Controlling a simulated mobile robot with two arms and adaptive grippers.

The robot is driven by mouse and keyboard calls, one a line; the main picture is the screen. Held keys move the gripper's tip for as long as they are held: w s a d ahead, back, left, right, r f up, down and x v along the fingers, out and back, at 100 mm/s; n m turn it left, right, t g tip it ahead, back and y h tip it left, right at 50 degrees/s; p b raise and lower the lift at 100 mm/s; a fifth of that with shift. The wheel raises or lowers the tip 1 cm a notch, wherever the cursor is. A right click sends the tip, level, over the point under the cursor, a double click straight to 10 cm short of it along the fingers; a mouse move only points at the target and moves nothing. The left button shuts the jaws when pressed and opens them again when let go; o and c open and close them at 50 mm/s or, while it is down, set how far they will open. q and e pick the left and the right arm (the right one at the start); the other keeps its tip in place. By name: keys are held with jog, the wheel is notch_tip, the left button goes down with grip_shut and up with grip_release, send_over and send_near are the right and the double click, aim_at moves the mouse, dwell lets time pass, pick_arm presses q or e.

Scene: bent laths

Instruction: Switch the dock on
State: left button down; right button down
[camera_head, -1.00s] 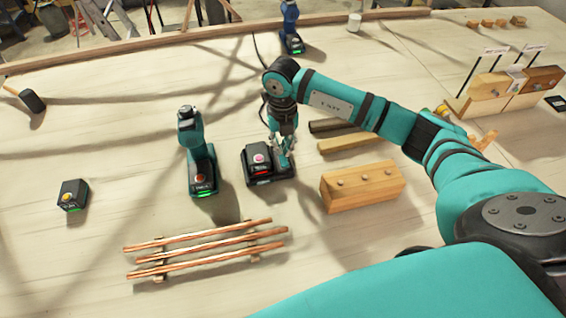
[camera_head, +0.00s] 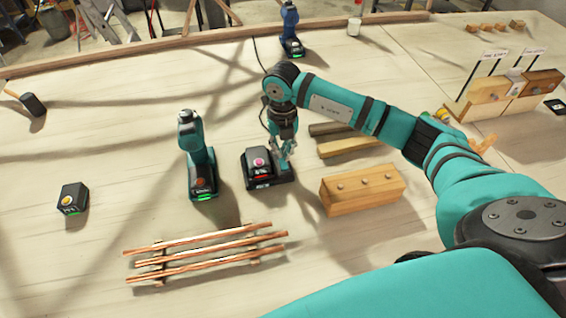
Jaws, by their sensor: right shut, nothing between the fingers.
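The dock (camera_head: 257,184) is a black block on the bench with a black battery (camera_head: 258,163) seated on it. The battery has a pink round mark on top, and a red light shows on the front. My right gripper (camera_head: 286,158) points down over the right side of the dock, shut and empty. It hides part of the dock's right side, and I cannot tell whether the fingertips touch it. No switch can be made out clearly. My left gripper is not in view.
A teal drill (camera_head: 197,150) with a green light stands just left of the dock. A small battery (camera_head: 72,198) lies far left. Copper-coloured laths (camera_head: 205,250) lie in front, and a wooden block (camera_head: 362,188) is at the right. Another drill (camera_head: 290,30) stands behind.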

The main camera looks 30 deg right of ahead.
aim_at(283, 161)
jog(key=shift+s+f+b, duration=0.1)
jog(key=shift+f+b, duration=1)
jog(key=shift+f, duration=0.25)
dwell(0.8)
jog(key=shift+r, duration=0.1)
jog(key=shift+r+p, duration=0.75)
jog(key=shift+r, duration=0.15)
jog(key=shift+r+p, duration=1.55)
jog(key=shift+r, duration=1.05)
jog(key=shift+f, duration=0.1)
